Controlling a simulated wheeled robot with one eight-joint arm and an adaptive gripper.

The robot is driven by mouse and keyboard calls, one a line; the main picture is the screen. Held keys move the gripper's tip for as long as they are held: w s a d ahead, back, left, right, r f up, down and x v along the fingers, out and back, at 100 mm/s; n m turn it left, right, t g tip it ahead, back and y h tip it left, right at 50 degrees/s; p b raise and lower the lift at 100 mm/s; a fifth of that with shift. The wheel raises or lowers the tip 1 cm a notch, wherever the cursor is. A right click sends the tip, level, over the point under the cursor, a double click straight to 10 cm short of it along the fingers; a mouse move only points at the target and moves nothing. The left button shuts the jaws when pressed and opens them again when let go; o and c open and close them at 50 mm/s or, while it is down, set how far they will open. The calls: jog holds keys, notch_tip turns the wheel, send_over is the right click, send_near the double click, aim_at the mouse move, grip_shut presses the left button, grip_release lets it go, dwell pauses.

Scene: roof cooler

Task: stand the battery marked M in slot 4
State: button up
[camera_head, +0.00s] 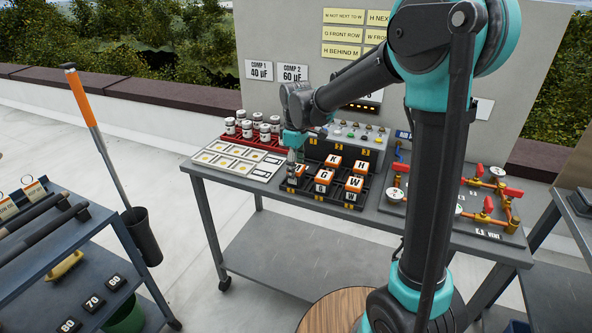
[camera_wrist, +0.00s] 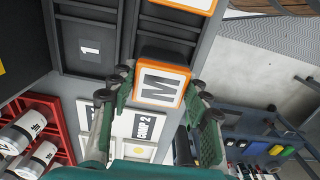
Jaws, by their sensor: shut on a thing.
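In the wrist view, the battery marked M (camera_wrist: 160,86), dark with an orange-edged white top, sits between the two fingers of my gripper (camera_wrist: 158,100). The fingers are closed on its sides. In the head view my gripper (camera_head: 292,168) points down at the left end of the dark battery rack (camera_head: 311,194), and largely hides this battery. I cannot tell whether its base touches the rack. The bay marked 1 (camera_wrist: 90,48) looks empty in the wrist view. I cannot make out slot 4.
Other orange-topped batteries, including G (camera_head: 323,176) and W (camera_head: 354,182), stand in the rack close to my gripper's right. A white card tray (camera_head: 238,160) and a red rack (camera_head: 262,141) of white jars lie left. A control box (camera_head: 350,145) stands behind; red-handled valves (camera_head: 481,170) are right.

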jog(key=shift+f, duration=0.1)
jog(key=o, duration=1.4)
jog(key=shift+o, duration=0.2)
notch_tip(320, 180, up, 12)
jog(key=shift+r, duration=0.2)
